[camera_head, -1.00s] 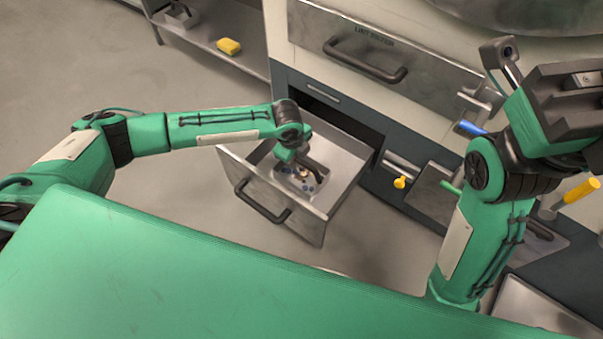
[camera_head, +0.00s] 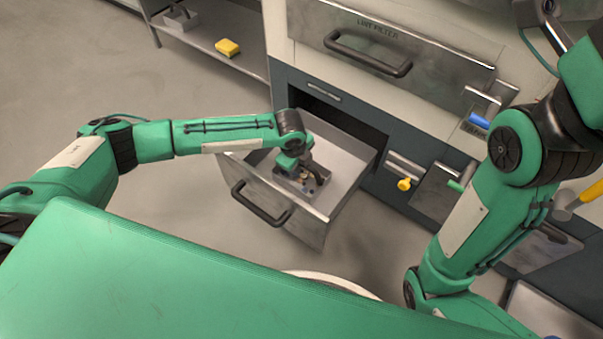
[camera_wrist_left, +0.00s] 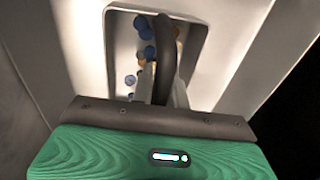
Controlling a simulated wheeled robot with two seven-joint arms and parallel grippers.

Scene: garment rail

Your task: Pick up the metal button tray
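The metal button tray (camera_head: 291,184) is a small grey tray with blue and tan buttons, inside the pulled-out drawer (camera_head: 345,150). My left gripper (camera_head: 310,174) points down into the tray from above. Blue buttons (camera_wrist_left: 143,27) lie to the left of the fingers. My right gripper is out of the picture at the upper right.
The drawer's front with its dark handle (camera_head: 262,206) and its side walls surround my left gripper. A lint filter panel (camera_head: 400,55) is above. A yellow block (camera_head: 228,48) lies on a shelf at the back left. A yellow knob (camera_head: 404,184) is right of the drawer.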

